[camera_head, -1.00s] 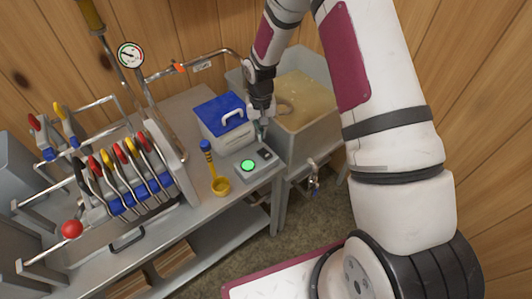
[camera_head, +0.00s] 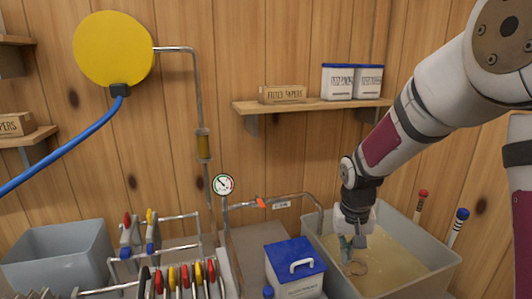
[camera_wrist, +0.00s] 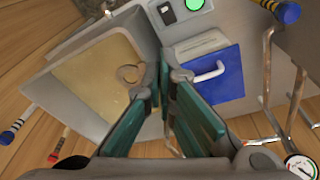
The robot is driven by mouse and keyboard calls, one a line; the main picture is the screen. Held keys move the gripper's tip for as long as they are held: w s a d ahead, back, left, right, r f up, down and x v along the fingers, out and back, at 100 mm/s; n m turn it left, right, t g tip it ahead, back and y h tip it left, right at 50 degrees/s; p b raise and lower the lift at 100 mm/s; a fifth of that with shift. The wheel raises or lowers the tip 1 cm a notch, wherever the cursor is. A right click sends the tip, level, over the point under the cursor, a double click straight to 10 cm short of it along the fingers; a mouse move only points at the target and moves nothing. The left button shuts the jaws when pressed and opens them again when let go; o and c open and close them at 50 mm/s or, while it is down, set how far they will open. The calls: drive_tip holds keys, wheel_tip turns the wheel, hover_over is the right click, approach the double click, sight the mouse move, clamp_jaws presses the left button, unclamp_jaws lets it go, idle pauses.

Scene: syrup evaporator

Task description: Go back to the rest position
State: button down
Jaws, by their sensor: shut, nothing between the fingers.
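My gripper (camera_head: 352,250) is in the head view at right, pointing down over the left part of a grey tank (camera_head: 442,268) of tan liquid. Its fingers are shut with nothing between them. In the wrist view, my gripper (camera_wrist: 165,80) shows two teal fingers angled together, with the tank (camera_wrist: 75,135) on the left and a white box with a blue lid (camera_wrist: 215,75) on the right. The blue-lidded box (camera_head: 294,262) stands left of the gripper in the head view. A ring-shaped thing (camera_head: 357,268) shows in the tank below the fingers.
A pipe with a gauge (camera_head: 223,184) and an orange-red handle (camera_head: 261,202) runs left of the gripper. Several coloured-handled levers (camera_head: 185,275) stand at lower left. A shelf (camera_head: 310,105) holds boxes above. A yellow disc (camera_head: 113,52) hangs at upper left. Two coloured-topped sticks (camera_head: 458,222) stand behind the tank.

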drive_tip(key=s+r+t, duration=0.2)
drive_tip(key=s+r, duration=0.8)
drive_tip(key=r, duration=0.3)
drive_tip(key=s+r+t, duration=0.1)
drive_tip(key=s+r, duration=0.1)
drive_tip(key=s, duration=0.5)
drive_tip(key=s+r+n+t, duration=0.1)
drive_tip(key=s+r, duration=0.2)
drive_tip(key=s, duration=0.5)
drive_tip(key=shift+s+a+r+n+y, duration=0.25)
drive_tip(key=shift+a+n+y, duration=0.05)
drive_tip(key=shift+a, duration=0.15)
drive_tip(key=shift+a, duration=0.15)
